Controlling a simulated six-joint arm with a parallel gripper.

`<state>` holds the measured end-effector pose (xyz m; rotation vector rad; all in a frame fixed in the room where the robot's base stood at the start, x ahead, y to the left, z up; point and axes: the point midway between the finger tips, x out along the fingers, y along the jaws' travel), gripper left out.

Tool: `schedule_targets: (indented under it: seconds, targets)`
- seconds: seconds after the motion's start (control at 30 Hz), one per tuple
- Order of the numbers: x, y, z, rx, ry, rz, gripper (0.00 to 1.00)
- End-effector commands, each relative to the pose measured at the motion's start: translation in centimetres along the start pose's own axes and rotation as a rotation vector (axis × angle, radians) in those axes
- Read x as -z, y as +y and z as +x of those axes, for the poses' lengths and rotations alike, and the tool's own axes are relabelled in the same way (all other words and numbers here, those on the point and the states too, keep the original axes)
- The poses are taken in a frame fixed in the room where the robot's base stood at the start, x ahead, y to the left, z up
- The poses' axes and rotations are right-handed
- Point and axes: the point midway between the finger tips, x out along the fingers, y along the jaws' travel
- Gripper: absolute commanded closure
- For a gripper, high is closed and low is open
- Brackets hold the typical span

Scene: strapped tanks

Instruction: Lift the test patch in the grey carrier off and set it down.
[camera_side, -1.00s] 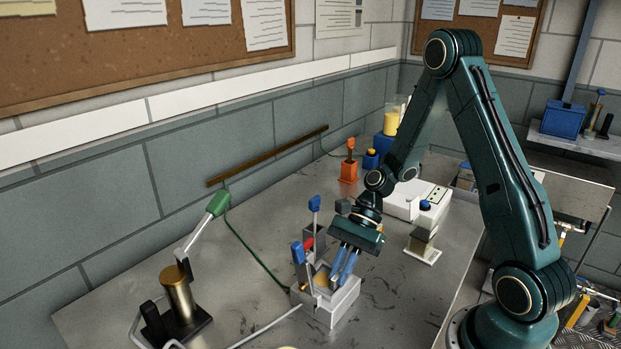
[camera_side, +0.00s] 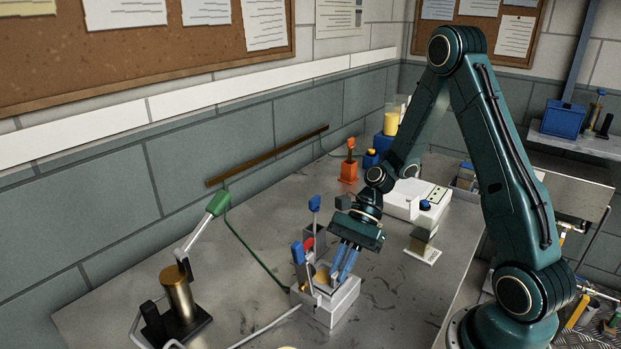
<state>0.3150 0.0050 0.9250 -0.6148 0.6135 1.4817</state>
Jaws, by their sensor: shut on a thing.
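The grey carrier (camera_side: 327,314) stands on the metal bench, with blue-handled levers (camera_side: 299,253) at its left side and back. My gripper (camera_side: 340,279) points down into the carrier, its two blue fingers close together. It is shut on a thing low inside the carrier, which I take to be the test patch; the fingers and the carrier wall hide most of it. A brownish-gold piece (camera_side: 321,274) shows just left of the fingers. A red part (camera_side: 308,243) sits behind it.
A brass cylinder with a green-handled lever (camera_side: 178,294) stands at the left. An orange holder (camera_side: 349,171), a white box (camera_side: 408,199) and a small block on a plate (camera_side: 422,250) stand behind and right. Cables run left of the carrier. Bench right of the carrier is clear.

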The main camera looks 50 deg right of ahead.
Motion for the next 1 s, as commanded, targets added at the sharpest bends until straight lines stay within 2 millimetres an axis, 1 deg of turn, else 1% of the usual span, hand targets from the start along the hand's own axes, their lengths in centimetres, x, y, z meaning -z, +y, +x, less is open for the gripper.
schedule_targets:
  seconds: [1.0]
  targets:
    - [-2.0,0.0,-2.0,0.0,0.0,0.0,1.0]
